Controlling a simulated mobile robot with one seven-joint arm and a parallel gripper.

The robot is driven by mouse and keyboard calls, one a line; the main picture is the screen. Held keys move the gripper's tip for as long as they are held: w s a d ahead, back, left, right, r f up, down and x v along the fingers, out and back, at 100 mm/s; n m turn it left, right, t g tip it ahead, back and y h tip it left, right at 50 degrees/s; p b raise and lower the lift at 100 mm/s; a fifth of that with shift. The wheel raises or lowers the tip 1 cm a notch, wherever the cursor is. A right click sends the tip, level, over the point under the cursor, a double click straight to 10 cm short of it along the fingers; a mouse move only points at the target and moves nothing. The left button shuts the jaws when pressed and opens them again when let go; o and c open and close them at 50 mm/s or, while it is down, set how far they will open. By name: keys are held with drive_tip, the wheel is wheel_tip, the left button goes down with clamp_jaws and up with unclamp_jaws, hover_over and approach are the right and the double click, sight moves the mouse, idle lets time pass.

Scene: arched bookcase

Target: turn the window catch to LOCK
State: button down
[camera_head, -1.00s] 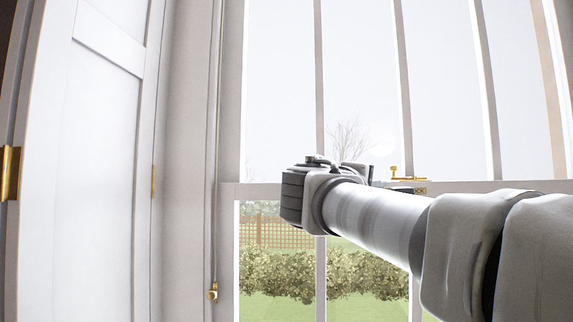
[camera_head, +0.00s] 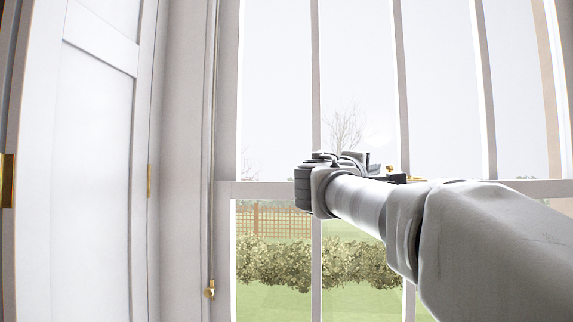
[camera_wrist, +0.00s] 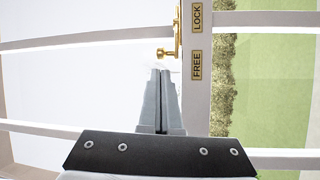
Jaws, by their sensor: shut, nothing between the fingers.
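The brass window catch (camera_wrist: 178,38) is on the sash rail at the top middle of the wrist view. The LOCK plate (camera_wrist: 197,17) is farther up the same rail. My gripper (camera_wrist: 162,72) is shut and empty, its fingertips just below the knob in the picture; I cannot tell whether they touch. In the head view only a bit of the catch (camera_head: 390,168) shows behind my gripper.
The window rail (camera_head: 270,190) runs across behind my arm, with upright glazing bars above and below. A white panelled shutter or door (camera_head: 95,150) stands at the left. A cord with a brass end (camera_head: 209,290) hangs beside the window frame.

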drive_tip(key=shift+p+x, duration=0.6)
drive_tip(key=shift+x, duration=1.55)
